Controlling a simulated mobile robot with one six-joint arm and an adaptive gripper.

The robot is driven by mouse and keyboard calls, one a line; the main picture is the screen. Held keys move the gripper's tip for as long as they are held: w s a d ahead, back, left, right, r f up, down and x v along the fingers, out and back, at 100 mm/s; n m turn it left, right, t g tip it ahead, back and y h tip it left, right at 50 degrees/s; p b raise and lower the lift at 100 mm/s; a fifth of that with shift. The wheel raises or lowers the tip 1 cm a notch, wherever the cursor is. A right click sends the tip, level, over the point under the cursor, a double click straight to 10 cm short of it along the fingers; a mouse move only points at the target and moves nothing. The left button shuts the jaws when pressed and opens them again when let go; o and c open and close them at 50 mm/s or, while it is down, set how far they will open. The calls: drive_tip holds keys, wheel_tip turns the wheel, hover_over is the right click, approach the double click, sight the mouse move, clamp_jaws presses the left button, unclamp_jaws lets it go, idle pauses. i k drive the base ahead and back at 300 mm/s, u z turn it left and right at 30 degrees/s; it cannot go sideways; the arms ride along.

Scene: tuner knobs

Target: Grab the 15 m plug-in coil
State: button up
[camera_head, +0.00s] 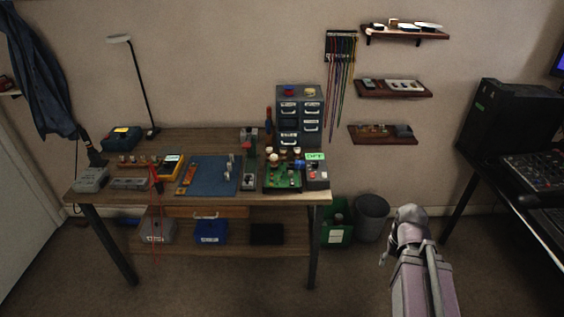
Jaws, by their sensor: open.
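I cannot tell the 15 m plug-in coil apart, as no label can be read at this size. Small coil-like parts (230,163) stand at the right side of the blue mat (207,182) on the workbench. A row of small brown and white parts (138,161) stands at the bench's left. My arm is at the lower right, in front of the floor and well apart from the bench. Only a small dark tip of my gripper (383,258) shows beside the arm. It is open and touches nothing; the arm hides the rest.
Wall shelves (393,93) hang at the right. A green bin (337,230) and a grey bin (371,218) stand beside the bench. A black desk is far right.

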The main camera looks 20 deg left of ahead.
sight(274, 157)
drive_tip(key=u, duration=0.1)
drive_tip(key=i, duration=0.95)
drive_tip(key=z, duration=0.05)
